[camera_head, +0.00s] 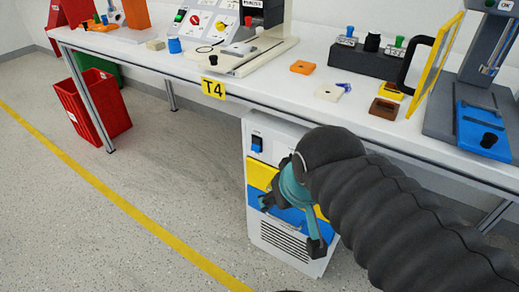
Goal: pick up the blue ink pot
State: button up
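A small blue pot (175,46) stands on the white table (205,62) near its front edge, left of the T4 label; it looks like the blue ink pot. My gripper (291,224) is lower right of it, below the table top and in front of the white cabinet with yellow and blue bands. Its two dark fingertips are spread apart with nothing seen between them. The gripper is far from the pot.
Close to the pot are a beige block (155,45) and a control panel (207,22). Orange (302,67) and brown (384,108) blocks lie farther right, near a yellow-framed guard (434,64). A red bin (92,108) and white cabinet (256,186) stand below.

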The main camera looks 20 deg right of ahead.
aim_at(174, 43)
jog(key=u, duration=1.9)
jog(key=i, duration=2.75)
jog(key=z, duration=4.1)
